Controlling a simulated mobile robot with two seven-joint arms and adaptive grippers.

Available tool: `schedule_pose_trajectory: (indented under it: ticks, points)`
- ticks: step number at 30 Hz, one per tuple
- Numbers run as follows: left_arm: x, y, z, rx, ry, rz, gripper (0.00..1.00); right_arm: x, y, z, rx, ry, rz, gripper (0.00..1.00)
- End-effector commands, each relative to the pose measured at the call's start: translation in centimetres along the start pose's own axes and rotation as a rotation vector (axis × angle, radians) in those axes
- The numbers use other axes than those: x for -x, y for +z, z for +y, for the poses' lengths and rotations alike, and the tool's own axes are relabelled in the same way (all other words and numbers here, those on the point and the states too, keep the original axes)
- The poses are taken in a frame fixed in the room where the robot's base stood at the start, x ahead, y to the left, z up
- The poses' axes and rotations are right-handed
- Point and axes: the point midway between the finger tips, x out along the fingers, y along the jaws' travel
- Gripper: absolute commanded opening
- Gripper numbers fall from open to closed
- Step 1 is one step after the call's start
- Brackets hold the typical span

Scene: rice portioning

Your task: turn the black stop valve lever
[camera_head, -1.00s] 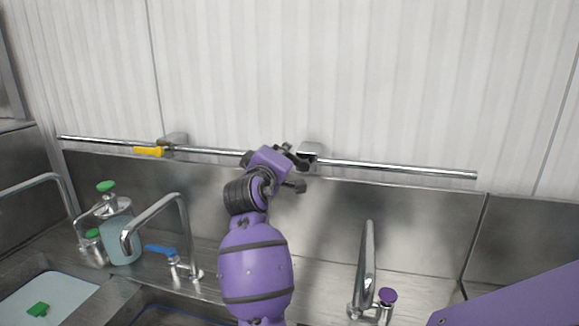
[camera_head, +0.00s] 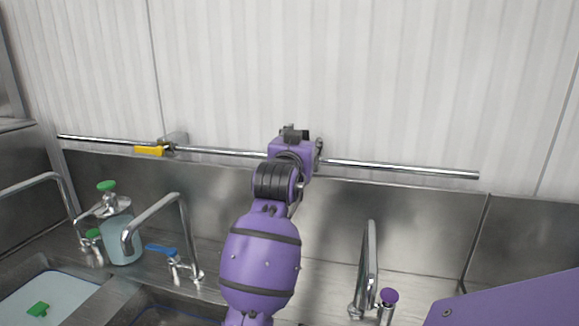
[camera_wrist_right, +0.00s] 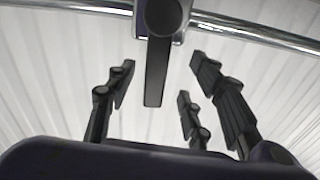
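The black stop valve lever (camera_wrist_right: 156,75) hangs down from its valve on the wall pipe in the right wrist view. In the head view my right arm and gripper hide it. My right gripper (camera_head: 294,133) is in front of the valve, at the pipe. In the right wrist view its fingers are open, with one on the left of the lever and two on the right. Gaps show between lever and fingers, so it does not look gripped. My left gripper is not in view.
The chrome wall pipe (camera_head: 400,169) runs across the steel backsplash, with a yellow lever (camera_head: 149,151) on its left part. Below are a tap with a blue lever (camera_head: 161,250), a green-topped dispenser (camera_head: 122,243) and a purple-knobbed tap (camera_head: 388,296).

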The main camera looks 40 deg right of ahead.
Motion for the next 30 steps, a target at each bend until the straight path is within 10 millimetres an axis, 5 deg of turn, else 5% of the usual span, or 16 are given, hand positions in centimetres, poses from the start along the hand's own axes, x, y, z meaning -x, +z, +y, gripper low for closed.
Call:
schedule_pose_trajectory:
  ticks: [6, 17, 30]
  points:
    - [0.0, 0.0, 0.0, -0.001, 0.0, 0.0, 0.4, 0.0, 0.0, 0.1, 0.002, 0.002, 0.0, 0.78]
    - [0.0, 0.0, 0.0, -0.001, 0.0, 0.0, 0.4, 0.3, 0.0, 0.1, 0.003, 0.002, 0.0, 0.78]
    - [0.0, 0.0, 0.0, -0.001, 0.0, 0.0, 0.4, 4.6, 0.1, 0.1, 0.003, 0.002, 0.0, 0.78]
